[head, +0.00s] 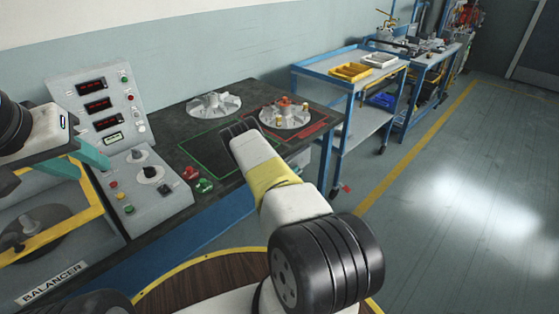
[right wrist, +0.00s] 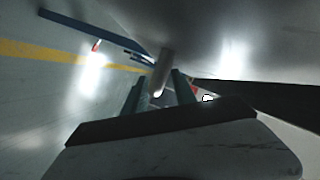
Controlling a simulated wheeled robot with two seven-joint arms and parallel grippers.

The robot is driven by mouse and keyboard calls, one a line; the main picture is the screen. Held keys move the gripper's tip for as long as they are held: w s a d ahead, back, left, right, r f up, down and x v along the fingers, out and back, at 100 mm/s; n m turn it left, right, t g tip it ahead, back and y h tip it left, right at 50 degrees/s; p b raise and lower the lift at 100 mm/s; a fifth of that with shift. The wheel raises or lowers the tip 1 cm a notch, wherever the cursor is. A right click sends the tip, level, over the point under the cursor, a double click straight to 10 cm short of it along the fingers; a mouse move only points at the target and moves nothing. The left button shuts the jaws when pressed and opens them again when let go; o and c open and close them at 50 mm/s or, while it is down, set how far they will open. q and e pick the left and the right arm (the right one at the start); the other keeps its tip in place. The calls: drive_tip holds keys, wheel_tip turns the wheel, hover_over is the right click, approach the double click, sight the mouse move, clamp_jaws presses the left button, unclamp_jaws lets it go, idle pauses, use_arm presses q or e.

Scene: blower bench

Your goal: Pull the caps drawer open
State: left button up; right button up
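The caps drawer cannot be clearly made out in the head view; a pale grey box-like part (head: 300,159) shows under the right end of the bench, partly behind my right arm. In the right wrist view, a smooth grey surface (right wrist: 235,40) fills the upper right, and a short grey bar (right wrist: 165,72), possibly a handle, stands out from it. My right gripper (right wrist: 161,88) has its fingers apart, one on each side of the bar, with gaps showing. Its fingers are hidden in the head view. My left gripper (head: 92,160) is open and empty at the left, by the control panel.
The dark bench (head: 170,135) carries two grey flanged fixtures (head: 214,105) and (head: 286,115). A control console (head: 110,105) and a yellow-framed balancer (head: 35,240) stand left. A blue cart (head: 340,60) with yellow and white trays stands beyond. The floor at right is clear.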

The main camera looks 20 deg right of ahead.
clamp_jaws()
idle(1.4)
